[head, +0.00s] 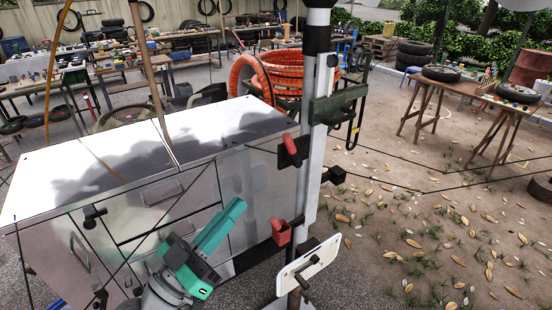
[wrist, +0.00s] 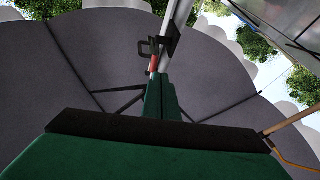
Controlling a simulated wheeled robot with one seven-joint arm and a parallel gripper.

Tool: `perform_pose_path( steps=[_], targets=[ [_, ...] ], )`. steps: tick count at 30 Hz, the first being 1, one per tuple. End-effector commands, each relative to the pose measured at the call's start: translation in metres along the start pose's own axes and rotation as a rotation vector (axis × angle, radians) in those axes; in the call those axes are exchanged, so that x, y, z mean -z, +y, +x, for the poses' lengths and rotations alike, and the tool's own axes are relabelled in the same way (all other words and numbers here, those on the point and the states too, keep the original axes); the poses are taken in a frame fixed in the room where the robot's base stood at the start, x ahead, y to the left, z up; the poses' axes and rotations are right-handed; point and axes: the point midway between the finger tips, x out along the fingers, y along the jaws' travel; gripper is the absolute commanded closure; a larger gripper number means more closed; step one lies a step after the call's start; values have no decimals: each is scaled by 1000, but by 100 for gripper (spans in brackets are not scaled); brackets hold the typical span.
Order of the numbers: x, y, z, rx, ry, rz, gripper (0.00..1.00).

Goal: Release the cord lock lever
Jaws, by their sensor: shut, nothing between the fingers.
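A grey-white pole (head: 312,150) stands right of the metal cabinet. It carries an upper red lever (head: 289,143) on a black bracket and a lower red part (head: 281,231); I cannot tell for certain which is the cord lock lever. My teal gripper (head: 236,206) is shut and empty, left of the pole and in front of the cabinet. It appears apart from both red parts. In the wrist view, my closed fingers (wrist: 163,82) point up toward the pole, and a red piece (wrist: 153,65) shows just beyond their tips, partly hidden by them.
The cabinet (head: 130,150) with drawers fills the left front. A white plate with a black handle (head: 308,264) is low on the pole. Open leaf-strewn ground lies right. A grey canopy (wrist: 60,70) spreads overhead.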

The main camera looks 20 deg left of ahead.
Motion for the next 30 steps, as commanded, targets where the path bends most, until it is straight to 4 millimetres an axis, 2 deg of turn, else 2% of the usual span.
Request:
perform_pose_path(
  steps=[3,7,11,24,30],
  targets=[
    [15,4,-1,-36,4,34,100],
    [18,7,3,-49,5,42,100],
    [19,8,18,-50,5,42,100],
    [19,12,98,-50,5,41,100],
    [18,12,125,-48,5,40,100]
  ],
)
